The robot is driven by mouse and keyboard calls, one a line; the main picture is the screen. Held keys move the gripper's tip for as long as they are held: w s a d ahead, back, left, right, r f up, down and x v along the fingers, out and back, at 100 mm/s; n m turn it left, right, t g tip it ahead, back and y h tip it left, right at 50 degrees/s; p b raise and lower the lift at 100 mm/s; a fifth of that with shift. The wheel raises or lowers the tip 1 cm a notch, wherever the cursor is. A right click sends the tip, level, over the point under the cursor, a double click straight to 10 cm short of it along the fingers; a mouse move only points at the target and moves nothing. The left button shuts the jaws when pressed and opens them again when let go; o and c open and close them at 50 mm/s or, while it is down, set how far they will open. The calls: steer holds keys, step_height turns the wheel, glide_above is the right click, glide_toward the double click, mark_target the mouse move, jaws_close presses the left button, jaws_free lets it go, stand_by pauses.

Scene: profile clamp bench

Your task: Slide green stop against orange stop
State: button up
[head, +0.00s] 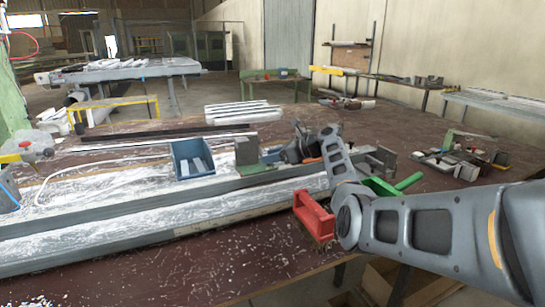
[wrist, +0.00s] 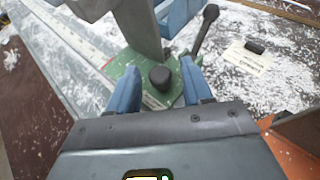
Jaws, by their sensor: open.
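The green stop (head: 247,152) stands on the long grey rail in the head view, an upright plate on a green base. In the wrist view its green base (wrist: 127,70) carries a black knob and a tall grey upright. My gripper (wrist: 160,82) is open, its blue fingers on either side of the black knob; I cannot tell whether they touch it. An orange part (wrist: 300,128), which looks like the orange stop, shows at the lower right of the wrist view. In the head view a little orange (head: 310,160) shows behind my wrist; the rest is hidden.
A blue bin (head: 192,158) stands left of the green stop. White shavings cover the bench.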

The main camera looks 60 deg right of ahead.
steer(key=v, duration=0.7)
steer(key=shift+s+r, duration=0.2)
steer(key=shift+s, duration=0.15)
